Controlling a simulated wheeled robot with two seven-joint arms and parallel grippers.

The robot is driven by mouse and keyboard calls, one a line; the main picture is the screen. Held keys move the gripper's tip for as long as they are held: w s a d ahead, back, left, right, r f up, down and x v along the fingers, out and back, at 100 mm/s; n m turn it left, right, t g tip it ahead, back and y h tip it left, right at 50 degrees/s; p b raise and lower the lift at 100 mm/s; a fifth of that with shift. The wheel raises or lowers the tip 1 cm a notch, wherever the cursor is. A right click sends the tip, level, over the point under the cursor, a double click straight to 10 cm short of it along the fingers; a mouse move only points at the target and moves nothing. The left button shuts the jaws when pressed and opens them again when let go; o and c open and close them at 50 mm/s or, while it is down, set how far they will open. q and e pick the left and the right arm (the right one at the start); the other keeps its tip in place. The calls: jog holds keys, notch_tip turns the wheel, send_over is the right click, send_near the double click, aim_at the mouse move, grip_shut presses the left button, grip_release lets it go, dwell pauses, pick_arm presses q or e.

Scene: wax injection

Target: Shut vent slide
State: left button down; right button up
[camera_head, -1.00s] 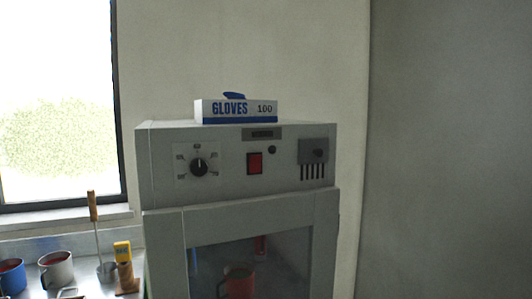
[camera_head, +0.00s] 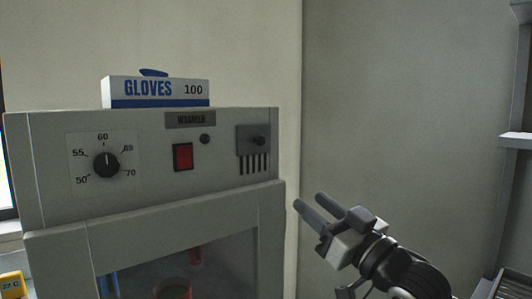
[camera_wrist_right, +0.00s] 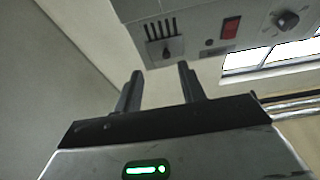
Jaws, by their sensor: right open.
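The vent slide (camera_head: 253,140) is a dark grey plate with a small round knob (camera_head: 259,141) at the right end of the warmer's front panel. Dark vertical slots show below the plate. My right gripper (camera_head: 310,208) is open and empty, to the right of and below the vent, apart from it. In the right wrist view the vent slide (camera_wrist_right: 165,46) and its slots lie beyond my two open fingers (camera_wrist_right: 160,82). My left gripper is not in view.
The grey warmer (camera_head: 60,205) has a temperature dial (camera_head: 106,165), a red switch (camera_head: 183,157) and a glass door with cups behind it. A glove box (camera_head: 155,92) sits on top. Free room lies right of the warmer; a shelf (camera_head: 515,140) stands at the far right.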

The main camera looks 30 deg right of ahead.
aim_at(262, 141)
jog(key=shift+t+y, duration=0.4)
jog(key=r+p+x, duration=0.1)
jog(key=p+x, duration=0.1)
jog(key=x, duration=0.3)
jog(key=r+p+x, duration=0.1)
jog(key=p+x, duration=0.1)
jog(key=x, duration=0.3)
jog(key=s+r+p+x, duration=0.1)
jog(key=x, duration=0.5)
jog(key=shift+s+p, duration=0.1)
jog(key=shift+p, duration=0.3)
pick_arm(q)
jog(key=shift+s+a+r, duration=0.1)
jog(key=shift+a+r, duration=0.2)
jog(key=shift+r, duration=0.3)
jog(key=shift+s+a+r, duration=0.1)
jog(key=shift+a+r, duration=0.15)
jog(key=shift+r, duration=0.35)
pick_arm(e)
jog(key=shift+f, duration=0.1)
jog(key=shift+c, duration=0.3)
